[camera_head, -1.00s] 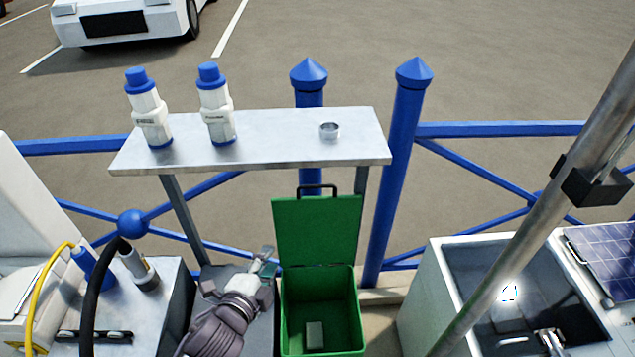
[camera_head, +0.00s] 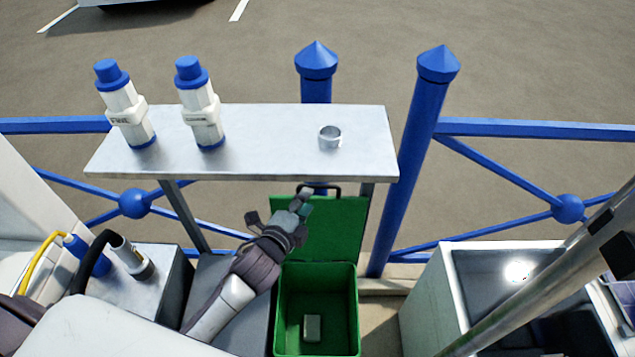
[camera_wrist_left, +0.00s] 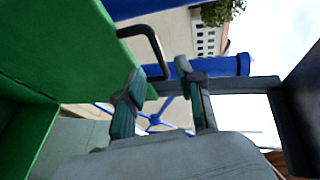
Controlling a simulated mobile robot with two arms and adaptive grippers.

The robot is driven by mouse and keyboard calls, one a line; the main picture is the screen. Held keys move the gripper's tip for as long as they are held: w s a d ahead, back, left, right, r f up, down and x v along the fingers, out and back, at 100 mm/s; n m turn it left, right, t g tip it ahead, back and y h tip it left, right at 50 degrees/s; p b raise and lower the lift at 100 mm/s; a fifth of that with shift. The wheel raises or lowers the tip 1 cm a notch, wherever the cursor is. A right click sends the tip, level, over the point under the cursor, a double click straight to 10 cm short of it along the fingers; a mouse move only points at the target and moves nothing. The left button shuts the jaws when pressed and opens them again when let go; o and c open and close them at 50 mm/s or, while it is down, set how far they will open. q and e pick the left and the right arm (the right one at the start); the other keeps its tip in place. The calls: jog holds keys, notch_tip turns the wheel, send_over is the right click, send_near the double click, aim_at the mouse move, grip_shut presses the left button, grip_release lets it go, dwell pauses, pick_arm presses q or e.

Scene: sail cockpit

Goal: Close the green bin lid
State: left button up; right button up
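The green bin (camera_head: 286,310) stands open below the shelf. Its green lid (camera_head: 335,230) is raised upright at the back, with a black handle (camera_head: 330,188) on its top edge. My left gripper (camera_head: 300,203) is at the upper left part of the lid, close to the handle, and covers part of the lid. In the left wrist view, the gripper (camera_wrist_left: 165,98) has its two fingers apart with nothing between them. The lid (camera_wrist_left: 70,45) and handle (camera_wrist_left: 155,45) are on the left there. I cannot tell whether a finger touches the lid. My right gripper is not in view.
Blue posts (camera_head: 408,165) stand behind. A white open-topped unit (camera_head: 425,305) is at the right. A small grey block (camera_head: 312,327) lies in the bin.

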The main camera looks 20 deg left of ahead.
aim_at(316, 188)
pick_arm(q)
jog(key=x, duration=0.7)
jog(key=shift+w+f+p, duration=0.1)
jog(key=shift+w+p, duration=0.15)
jog(key=shift+p, duration=0.15)
grip_shut()
